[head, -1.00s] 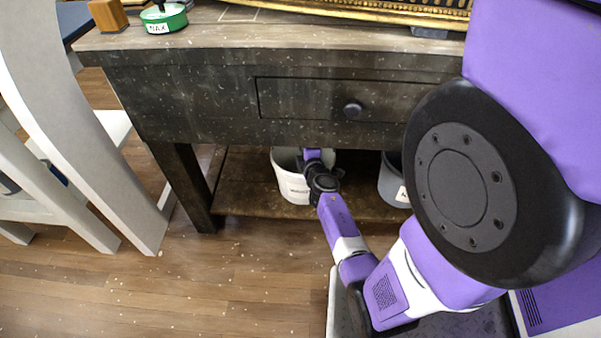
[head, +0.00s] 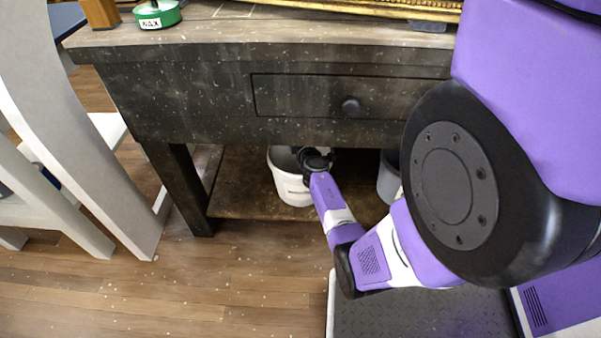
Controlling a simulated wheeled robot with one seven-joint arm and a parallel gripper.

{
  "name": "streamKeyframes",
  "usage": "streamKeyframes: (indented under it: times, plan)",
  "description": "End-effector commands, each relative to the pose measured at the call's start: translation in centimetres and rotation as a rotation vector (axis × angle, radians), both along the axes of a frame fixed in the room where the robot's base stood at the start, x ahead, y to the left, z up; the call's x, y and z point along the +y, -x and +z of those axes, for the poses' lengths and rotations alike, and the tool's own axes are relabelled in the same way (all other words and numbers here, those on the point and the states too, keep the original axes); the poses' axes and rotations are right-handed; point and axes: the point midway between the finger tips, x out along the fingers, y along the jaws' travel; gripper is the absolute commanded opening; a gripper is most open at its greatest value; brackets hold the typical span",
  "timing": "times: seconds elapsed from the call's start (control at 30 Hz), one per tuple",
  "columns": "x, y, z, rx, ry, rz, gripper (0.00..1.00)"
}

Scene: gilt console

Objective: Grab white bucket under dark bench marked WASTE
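A white bucket (head: 286,186) stands on the lower shelf of the dark bench (head: 205,100), under the drawer. Its right side and part of its rim are hidden by my arm. A label edge shows on its front, too small and covered to read. My arm reaches under the bench, and its wrist is at the bucket's right rim. My gripper is hidden behind the wrist and the bench's front, so its fingers and any hold on the bucket do not show.
A grey bucket (head: 388,178) stands on the shelf to the right, partly behind my arm. A green tin (head: 158,15) marked WAX, a wooden block (head: 101,12) and a gilt frame (head: 350,10) are on the bench top. A white chair (head: 95,150) stands at left. The floor in front is clear.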

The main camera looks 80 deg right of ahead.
Motion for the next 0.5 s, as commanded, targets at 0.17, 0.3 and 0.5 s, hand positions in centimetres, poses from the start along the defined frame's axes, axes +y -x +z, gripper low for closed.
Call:
streamKeyframes:
  times: [0.17,0.3,0.5]
  plan:
    - [0.02,0.01,0.0,0.0,0.0,0.0,0.04]
    - [0.03,0.01,0.0,0.0,0.0,0.0,0.0]
    - [0.04,0.02,-0.02,0.0,0.0,0.0,0.0]
